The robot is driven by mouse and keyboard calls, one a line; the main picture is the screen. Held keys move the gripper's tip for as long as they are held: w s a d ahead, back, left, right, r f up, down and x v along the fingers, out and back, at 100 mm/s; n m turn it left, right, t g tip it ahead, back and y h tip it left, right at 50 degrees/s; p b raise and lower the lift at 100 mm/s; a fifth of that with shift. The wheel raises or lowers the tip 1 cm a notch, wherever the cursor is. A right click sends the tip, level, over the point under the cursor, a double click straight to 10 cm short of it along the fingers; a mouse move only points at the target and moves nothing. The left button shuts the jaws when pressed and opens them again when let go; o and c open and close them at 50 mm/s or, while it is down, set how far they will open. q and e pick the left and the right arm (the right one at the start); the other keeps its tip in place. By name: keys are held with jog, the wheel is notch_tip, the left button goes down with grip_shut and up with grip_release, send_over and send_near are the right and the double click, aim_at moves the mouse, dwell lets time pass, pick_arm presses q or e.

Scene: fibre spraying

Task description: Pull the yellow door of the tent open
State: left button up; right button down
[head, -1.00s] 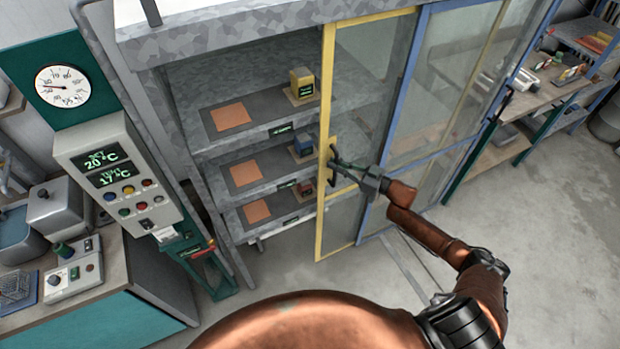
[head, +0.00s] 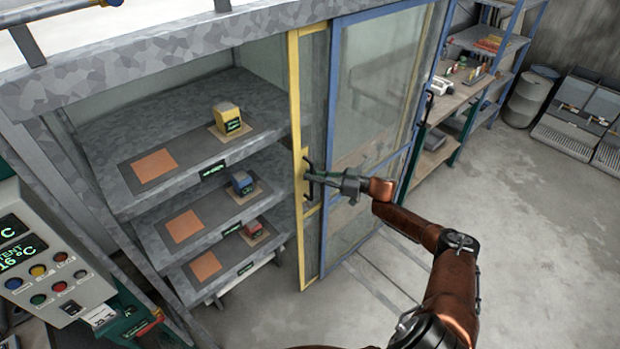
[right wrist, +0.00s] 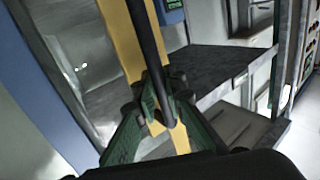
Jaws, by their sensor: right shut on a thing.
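The tent (head: 60,75) has three grey shelves, and its left part stands open in the head view. The yellow door (head: 296,120) is upright and mostly overlaps the blue-framed panel (head: 336,110) on its right. My right gripper (head: 313,176) is shut on the black door handle (head: 307,190) on the yellow frame. The right wrist view shows the green fingers (right wrist: 160,112) around the dark handle bar (right wrist: 147,35), with the yellow frame (right wrist: 121,40) behind it. My left gripper is not in view.
Yellow (head: 227,118), blue (head: 242,182) and red (head: 254,229) blocks stand on the shelves. A control box (head: 45,255) is at the left. A workbench (head: 455,105) and grey barrel (head: 530,95) stand at the right. The floor in front is clear.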

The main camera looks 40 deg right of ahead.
jog(key=c, duration=2.3)
grip_release()
jog(key=v, duration=1.2)
jog(key=shift+d+f, duration=0.1)
jog(key=shift+d, duration=0.05)
